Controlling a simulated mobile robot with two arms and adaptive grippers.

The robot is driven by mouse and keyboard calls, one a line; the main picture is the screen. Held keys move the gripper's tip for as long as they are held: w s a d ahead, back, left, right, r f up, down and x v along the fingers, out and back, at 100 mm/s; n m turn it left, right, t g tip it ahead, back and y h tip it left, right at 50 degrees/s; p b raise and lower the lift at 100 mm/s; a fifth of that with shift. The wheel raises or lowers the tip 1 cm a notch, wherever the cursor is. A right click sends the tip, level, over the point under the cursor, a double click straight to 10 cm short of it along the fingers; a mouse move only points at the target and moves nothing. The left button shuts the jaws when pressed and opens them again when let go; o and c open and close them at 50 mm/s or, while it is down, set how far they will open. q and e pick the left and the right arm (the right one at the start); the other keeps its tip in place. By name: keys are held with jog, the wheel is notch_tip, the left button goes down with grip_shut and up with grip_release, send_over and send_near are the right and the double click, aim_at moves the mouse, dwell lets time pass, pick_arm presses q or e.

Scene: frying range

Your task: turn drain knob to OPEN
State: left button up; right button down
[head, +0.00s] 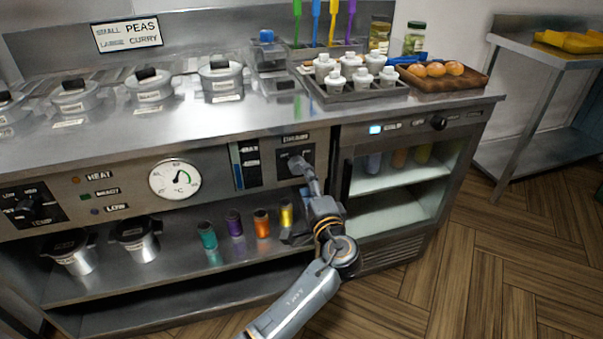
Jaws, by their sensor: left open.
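The drain knob's dark panel (283,160) is on the front of the frying range, right of the dial gauge, with a small label above it. My left gripper (299,164) is at this panel, its fingers pointing at the knob's place. The gripper is open. It covers the knob, so I cannot tell which way the knob points or whether the fingers touch it. My right gripper is not in view.
A level strip (246,163) is just left of the panel. A glass-fronted cabinet (392,205) is to the right. Several coloured cups (261,223) stand on the shelf below. The counter above holds lidded pots (220,74) and a tray of white containers (350,95).

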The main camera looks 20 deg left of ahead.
pick_arm(q)
jog(key=v, duration=0.6)
jog(key=shift+s+d, duration=0.25)
jog(key=shift+s, duration=0.05)
jog(key=s+a+f+n+g+h, duration=0.1)
jog(key=s+a+f+g+h, duration=0.15)
jog(key=s+f, duration=0.6)
jog(key=s+a+f+n+g+h, duration=0.2)
jog(key=s+f+g, duration=0.15)
jog(key=f, duration=1.05)
jog(key=s+a+f+n+g+h, duration=0.1)
jog(key=s+a+f+g+h, duration=0.15)
jog(key=s+f, duration=0.6)
jog(key=s+f+n+g+h, duration=0.3)
jog(key=s+f+n+g, duration=0.15)
jog(key=s+f, duration=0.75)
jog(key=s+a+g+p, duration=0.1)
jog(key=s+a+p, duration=0.2)
jog(key=s+p, duration=1.3)
jog(key=shift+s+a+f, duration=0.2)
jog(key=shift+s+f, duration=0.1)
jog(key=shift+s, duration=0.7)
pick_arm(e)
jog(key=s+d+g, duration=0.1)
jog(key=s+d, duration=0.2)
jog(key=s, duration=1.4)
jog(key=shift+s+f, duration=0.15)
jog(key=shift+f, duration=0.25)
